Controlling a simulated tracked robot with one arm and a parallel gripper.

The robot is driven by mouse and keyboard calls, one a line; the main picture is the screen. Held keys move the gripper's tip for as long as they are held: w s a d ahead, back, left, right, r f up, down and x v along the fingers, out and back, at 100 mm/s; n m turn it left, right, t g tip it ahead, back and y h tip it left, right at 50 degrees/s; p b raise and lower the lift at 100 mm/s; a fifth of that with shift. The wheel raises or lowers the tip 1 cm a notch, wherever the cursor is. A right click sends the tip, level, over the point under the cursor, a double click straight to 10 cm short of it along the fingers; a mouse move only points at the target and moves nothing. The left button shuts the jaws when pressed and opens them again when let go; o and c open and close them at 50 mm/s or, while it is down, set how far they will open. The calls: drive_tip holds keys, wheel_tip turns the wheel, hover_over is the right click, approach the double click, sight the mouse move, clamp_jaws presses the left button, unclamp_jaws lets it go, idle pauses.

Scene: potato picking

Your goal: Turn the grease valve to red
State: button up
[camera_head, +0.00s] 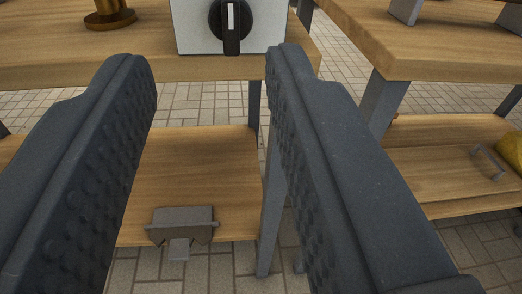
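A black rotary knob (231,27) with a white pointer stripe sits on the front of a pale grey box (190,34) on the upper wooden shelf. The stripe stands upright. No red marking shows on the visible part. My gripper (212,62) is open and empty. Its two dark studded fingers are spread wide, with the knob beyond and above the gap between the tips. The fingers appear apart from the knob.
A brass-coloured round fitting (110,16) stands left of the box. A grey metal bracket (181,226) is on the lower shelf (200,165). A second wooden bench (440,45) stands at right, with a yellow object (511,150) on its lower shelf. Paving lies below.

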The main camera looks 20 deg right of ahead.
wheel_tip(320, 180, down, 2)
drive_tip(key=s, duration=0.2)
drive_tip(key=b, duration=0.3)
approach(229, 29)
drive_tip(key=x, duration=0.7)
drive_tip(key=shift+w+d+f, duration=0.1)
drive_tip(key=shift+w+f, duration=0.05)
drive_tip(key=shift+w+d+m, duration=0.15)
drive_tip(key=shift+w+m, duration=0.15)
drive_tip(key=shift+w, duration=0.3)
clamp_jaws()
